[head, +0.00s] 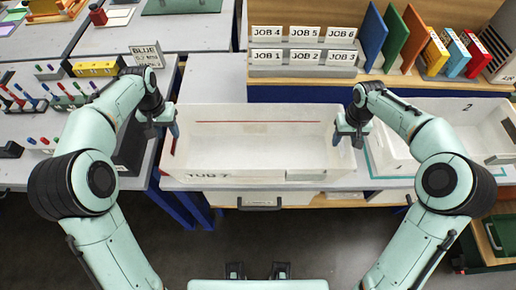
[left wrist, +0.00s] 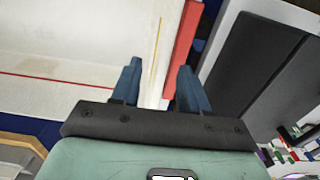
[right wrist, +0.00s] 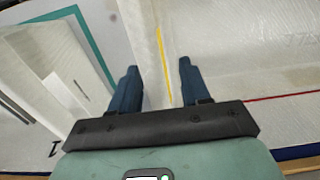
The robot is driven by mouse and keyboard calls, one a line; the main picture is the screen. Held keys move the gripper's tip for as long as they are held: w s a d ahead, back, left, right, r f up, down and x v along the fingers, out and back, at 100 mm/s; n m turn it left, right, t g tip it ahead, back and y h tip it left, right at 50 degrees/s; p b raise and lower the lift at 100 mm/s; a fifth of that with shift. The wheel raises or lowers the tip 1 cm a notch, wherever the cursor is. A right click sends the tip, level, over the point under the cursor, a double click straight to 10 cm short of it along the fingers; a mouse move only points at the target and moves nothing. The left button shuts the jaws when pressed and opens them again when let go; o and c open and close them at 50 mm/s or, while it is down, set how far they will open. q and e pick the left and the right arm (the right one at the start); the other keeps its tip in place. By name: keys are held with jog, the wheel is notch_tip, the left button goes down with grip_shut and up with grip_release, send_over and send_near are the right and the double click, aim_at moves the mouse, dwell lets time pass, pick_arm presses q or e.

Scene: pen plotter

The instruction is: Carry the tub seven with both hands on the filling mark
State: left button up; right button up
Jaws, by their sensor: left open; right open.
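The tub seven (head: 235,178), a long white open tub marked TUB 7 with a red line inside, sits at the table's front edge. My left gripper (head: 168,122) is open at its left end. In the left wrist view, the end wall (left wrist: 153,75) with a yellow stripe lies between the spread fingers (left wrist: 158,88). My right gripper (head: 351,132) is open at the right end. In the right wrist view, that wall (right wrist: 152,60), also yellow-striped, lies between the open fingers (right wrist: 158,90). I cannot tell which marking is the filling mark.
Close on the right stands another white tub (head: 480,108) marked 2, with a teal outline (head: 372,168) on the table beside it. Behind are JOB cards (head: 303,45) and coloured binders (head: 395,38). On the left are pen racks (head: 65,103) and a BLUE sign (head: 147,54).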

jog(key=shift+r, duration=0.15)
pick_arm(q)
notch_tip(320, 180, up, 9)
pick_arm(e)
notch_tip(320, 180, up, 12)
jog(key=shift+f, duration=0.1)
dwell(0.3)
pick_arm(q)
jog(key=shift+r, duration=0.1)
pick_arm(e)
jog(key=shift+f, duration=0.1)
dwell(0.3)
